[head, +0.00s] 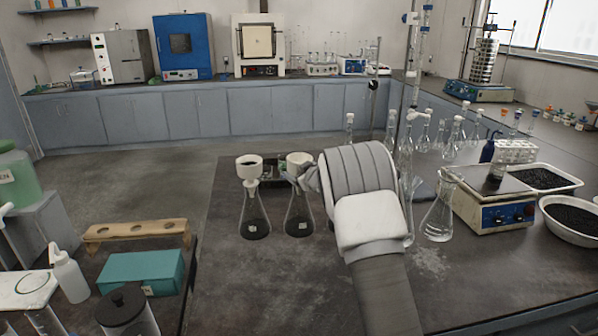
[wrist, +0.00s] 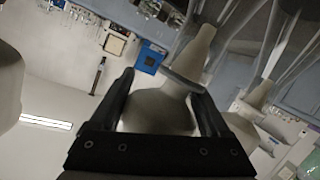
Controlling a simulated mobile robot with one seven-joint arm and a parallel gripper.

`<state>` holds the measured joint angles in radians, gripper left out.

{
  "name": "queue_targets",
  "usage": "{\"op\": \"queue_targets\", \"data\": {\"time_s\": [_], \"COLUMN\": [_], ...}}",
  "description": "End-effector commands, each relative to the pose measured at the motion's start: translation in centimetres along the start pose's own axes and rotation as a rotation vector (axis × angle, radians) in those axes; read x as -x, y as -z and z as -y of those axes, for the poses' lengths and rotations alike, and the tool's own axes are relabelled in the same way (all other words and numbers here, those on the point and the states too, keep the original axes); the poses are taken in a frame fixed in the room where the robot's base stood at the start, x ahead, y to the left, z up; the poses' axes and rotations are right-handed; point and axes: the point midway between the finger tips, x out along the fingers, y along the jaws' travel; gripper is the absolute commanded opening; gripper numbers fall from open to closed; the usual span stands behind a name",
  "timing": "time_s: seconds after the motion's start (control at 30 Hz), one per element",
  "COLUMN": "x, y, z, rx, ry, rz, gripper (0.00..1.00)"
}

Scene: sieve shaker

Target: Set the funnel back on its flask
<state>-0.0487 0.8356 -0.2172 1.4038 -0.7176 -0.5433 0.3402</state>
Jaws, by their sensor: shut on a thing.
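My gripper (head: 296,176) is shut on a pale funnel (head: 298,159) in the head view. In the wrist view the funnel's body (wrist: 160,112) lies between the two dark jaws, with its stem toward the top of the picture. In the head view the funnel is right above a conical flask (head: 299,216) with dark contents. I cannot tell whether its stem is in the neck, as the gripper hides the join. A second, similar flask (head: 256,218) stands to the left with a white funnel (head: 249,167) on top.
Several clear flasks (head: 405,150) and a stand rod stand right of my arm. Further right are a balance (head: 495,208) and bowls of black grains (head: 575,219). At left are a wooden rack (head: 136,230) and a teal box (head: 140,270). The bench front is clear.

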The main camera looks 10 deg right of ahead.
Motion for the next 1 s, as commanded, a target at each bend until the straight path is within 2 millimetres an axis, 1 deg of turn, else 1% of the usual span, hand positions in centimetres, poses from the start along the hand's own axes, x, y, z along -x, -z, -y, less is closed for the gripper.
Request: {"op": "queue_targets", "data": {"time_s": [0.33, 0.37, 0.4, 0.47, 0.87, 1.0], "x": [0.00, 0.00, 0.00, 0.00, 0.00, 0.39], "y": [0.01, 0.01, 0.01, 0.01, -0.08, -0.06], "z": [-0.03, -0.03, -0.03, -0.03, 0.00, -0.04], "rx": [0.000, 0.000, 0.000, 0.000, -0.001, -0.001], "ry": [-0.001, -0.001, -0.001, -0.001, 0.000, -0.001], "rz": [-0.001, -0.001, -0.001, -0.001, 0.001, 0.000], "gripper": [0.17, 0.84, 0.91, 1.00, 1.00, 1.00]}}
